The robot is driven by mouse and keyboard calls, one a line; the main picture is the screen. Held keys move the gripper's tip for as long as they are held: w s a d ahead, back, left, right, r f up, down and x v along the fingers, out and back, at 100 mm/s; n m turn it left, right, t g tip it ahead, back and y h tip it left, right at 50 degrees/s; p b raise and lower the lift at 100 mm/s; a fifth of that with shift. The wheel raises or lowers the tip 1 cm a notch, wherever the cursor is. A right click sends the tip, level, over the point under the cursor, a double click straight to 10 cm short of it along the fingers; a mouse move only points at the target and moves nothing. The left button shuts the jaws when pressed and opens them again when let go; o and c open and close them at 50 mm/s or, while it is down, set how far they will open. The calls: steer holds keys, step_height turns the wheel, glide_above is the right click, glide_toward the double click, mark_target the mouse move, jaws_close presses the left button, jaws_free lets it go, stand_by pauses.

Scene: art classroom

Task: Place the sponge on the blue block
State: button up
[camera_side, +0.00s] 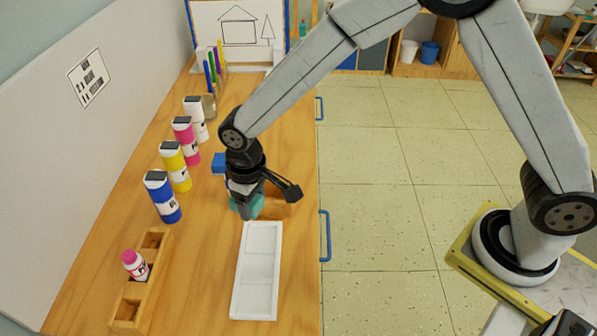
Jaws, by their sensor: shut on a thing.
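My gripper (246,207) points down over the wooden counter, just behind the white tray. It is shut on a teal piece, which I take for the sponge (257,205); the fingers hide part of it. I cannot tell whether the sponge touches the counter. The blue block (218,163) shows behind and to the left of my gripper, partly hidden by it. The sponge is apart from the block, nearer the camera.
A white divided tray (244,317) lies empty in front of my gripper. Paint bottles in blue (162,197), yellow (175,166), pink (186,141) and white (196,119) line the left. A wooden holder (125,312) carries a small pink-capped bottle (135,265). Markers (211,70) stand farther back.

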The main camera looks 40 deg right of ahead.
steer(key=w+d+r+m, duration=0.1)
steer(key=w+d+m, duration=0.1)
steer(key=w+d, duration=0.3)
steer(key=w+d+r+m, duration=0.1)
steer(key=w+d, duration=0.3)
steer(key=d, duration=0.5)
steer(key=shift+w+d+m, duration=0.2)
steer(key=shift+w+m, duration=0.2)
steer(key=shift+m, duration=0.2)
steer(key=shift+w, duration=0.1)
steer(key=shift+w+a+f, duration=0.3)
steer(key=shift+w+f, duration=1.25)
steer(key=shift+w, duration=0.65)
steer(key=shift+w+a+f, duration=0.25)
steer(key=shift+w+f, duration=1.3)
steer(key=shift+w, duration=0.7)
steer(key=shift+w+a+f, duration=0.3)
steer(key=shift+w+f, duration=1.25)
steer(key=shift+w, duration=0.65)
steer(key=shift+f, duration=0.1)
steer(key=shift+w+f, duration=0.2)
steer(key=shift+f, duration=1.5)
steer(key=shift+f, duration=0.1)
